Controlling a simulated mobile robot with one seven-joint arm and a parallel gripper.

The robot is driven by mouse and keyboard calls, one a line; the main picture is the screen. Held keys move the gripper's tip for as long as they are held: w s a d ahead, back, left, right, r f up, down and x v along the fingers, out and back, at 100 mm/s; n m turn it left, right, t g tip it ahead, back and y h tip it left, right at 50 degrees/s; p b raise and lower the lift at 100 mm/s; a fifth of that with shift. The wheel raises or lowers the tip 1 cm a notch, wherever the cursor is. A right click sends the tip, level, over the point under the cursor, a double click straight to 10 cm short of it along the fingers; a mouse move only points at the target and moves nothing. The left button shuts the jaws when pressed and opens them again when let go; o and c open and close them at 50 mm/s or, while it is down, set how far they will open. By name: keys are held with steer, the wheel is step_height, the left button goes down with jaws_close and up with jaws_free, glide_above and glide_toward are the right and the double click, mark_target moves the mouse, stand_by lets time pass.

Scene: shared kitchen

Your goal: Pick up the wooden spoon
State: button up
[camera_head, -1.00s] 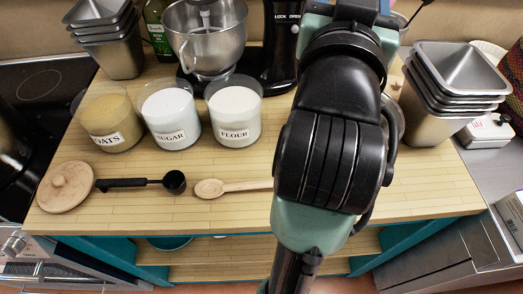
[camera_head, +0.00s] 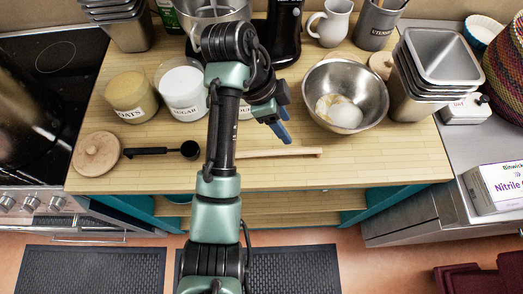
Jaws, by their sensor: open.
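The wooden spoon (camera_head: 290,153) lies flat on the wooden counter, near its front edge. Its pale handle shows to the right of my arm; its bowl end is hidden behind my arm. My gripper (camera_head: 282,132) has blue fingertips and hangs over the counter, just behind the handle in the picture. The gripper is open, with nothing seen between the fingers. I cannot tell how high it is above the spoon.
A metal mixing bowl (camera_head: 345,96) holding something white stands right of the gripper. A black measuring scoop (camera_head: 160,151) and round wooden lid (camera_head: 98,153) lie to the left. Oats (camera_head: 132,97) and sugar (camera_head: 182,90) jars stand behind. Metal containers (camera_head: 431,75) are stacked at right.

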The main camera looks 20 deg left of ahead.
glide_above(298, 150)
steer(key=a, duration=0.2)
step_height(298, 150, down, 6)
steer(key=shift+s, duration=0.15)
steer(key=x, duration=0.3)
steer(key=p+x, duration=0.1)
steer(key=x, duration=0.1)
steer(key=shift+s+a+f, duration=0.1)
steer(key=shift+s+f, duration=0.1)
steer(key=shift+f, duration=0.2)
steer(key=shift+c, duration=0.2)
jaws_close()
stand_by(0.5)
